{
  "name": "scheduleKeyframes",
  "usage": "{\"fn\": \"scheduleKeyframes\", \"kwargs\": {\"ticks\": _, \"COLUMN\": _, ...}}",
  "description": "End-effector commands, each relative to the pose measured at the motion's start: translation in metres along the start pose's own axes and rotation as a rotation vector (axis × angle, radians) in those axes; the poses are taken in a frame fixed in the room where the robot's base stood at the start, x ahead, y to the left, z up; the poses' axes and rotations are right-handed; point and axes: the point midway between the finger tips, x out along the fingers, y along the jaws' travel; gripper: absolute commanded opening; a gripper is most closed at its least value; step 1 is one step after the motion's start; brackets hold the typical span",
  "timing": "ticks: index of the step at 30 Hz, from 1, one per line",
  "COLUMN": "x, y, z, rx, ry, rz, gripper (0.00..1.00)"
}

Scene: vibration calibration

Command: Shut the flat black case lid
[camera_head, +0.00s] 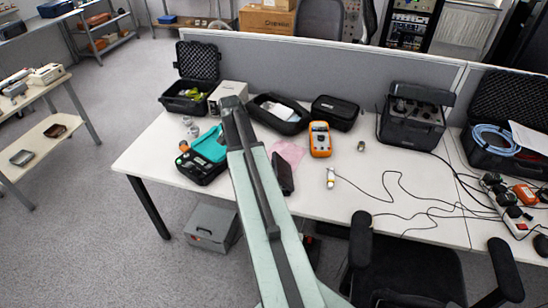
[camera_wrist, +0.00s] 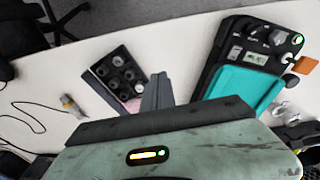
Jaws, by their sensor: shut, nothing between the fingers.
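Several black cases stand on the desk, and I cannot tell for certain which one is the flat black case. A low black case (camera_head: 278,113) lies open at the middle with white contents showing; its lid is not clear. My gripper (camera_head: 233,104) is over the desk left of the low case. In the wrist view its fingers (camera_wrist: 157,92) are together and empty, between a black box with round holes (camera_wrist: 116,79) and a teal-and-black instrument (camera_wrist: 252,58).
The teal-and-black instrument also shows in the head view (camera_head: 202,157). An orange meter (camera_head: 320,139), a black control unit (camera_head: 413,117) and loose cables are to the right. A grey partition (camera_head: 330,70) stands behind. A chair (camera_head: 415,265) is at the front right.

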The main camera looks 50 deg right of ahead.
Motion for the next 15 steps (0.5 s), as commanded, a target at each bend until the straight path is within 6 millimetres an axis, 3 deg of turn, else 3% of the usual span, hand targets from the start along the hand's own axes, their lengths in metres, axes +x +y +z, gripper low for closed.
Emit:
{"fn": "scheduleKeyframes", "kwargs": {"ticks": 3, "x": -0.015, "y": 0.017, "z": 0.002, "rx": -0.263, "ry": 0.008, "rz": -0.137, "gripper": 0.00}}
{"fn": "scheduleKeyframes", "kwargs": {"ticks": 8, "x": -0.043, "y": 0.057, "z": -0.007, "rx": -0.508, "ry": 0.097, "rz": -0.309, "gripper": 0.00}}
{"fn": "scheduleKeyframes", "kwargs": {"ticks": 11, "x": -0.062, "y": 0.096, "z": -0.017, "rx": -0.525, "ry": 0.165, "rz": -0.386, "gripper": 0.00}}
{"fn": "scheduleKeyframes", "kwargs": {"ticks": 15, "x": -0.079, "y": 0.153, "z": -0.028, "rx": -0.407, "ry": 0.193, "rz": -0.418, "gripper": 0.00}}
